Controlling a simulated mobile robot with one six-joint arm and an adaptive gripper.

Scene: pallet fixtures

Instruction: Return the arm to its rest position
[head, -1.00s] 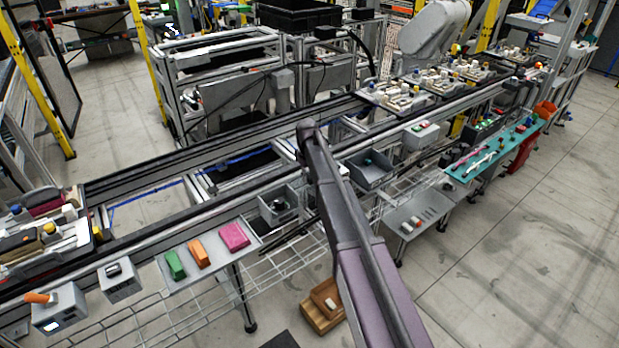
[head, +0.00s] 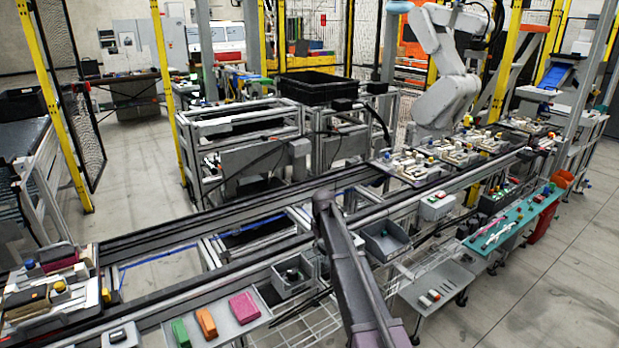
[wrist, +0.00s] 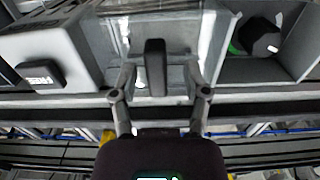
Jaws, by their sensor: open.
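My arm (head: 350,265) reaches from the bottom of the head view up to the conveyor's near side, its bend near the rail. My gripper is hidden in the head view. In the wrist view my gripper (wrist: 160,90) has its two fingers spread apart. A dark upright bar shows between the fingers; I cannot tell how far off it is. Nothing is visibly held.
The conveyor (head: 180,225) runs across the scene with loaded pallets (head: 455,155). A shelf with a green, an orange and a pink block (head: 243,307) is left of my arm. Grey bins (head: 385,240) flank it. A white robot arm (head: 445,100) stands behind. Open floor lies right.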

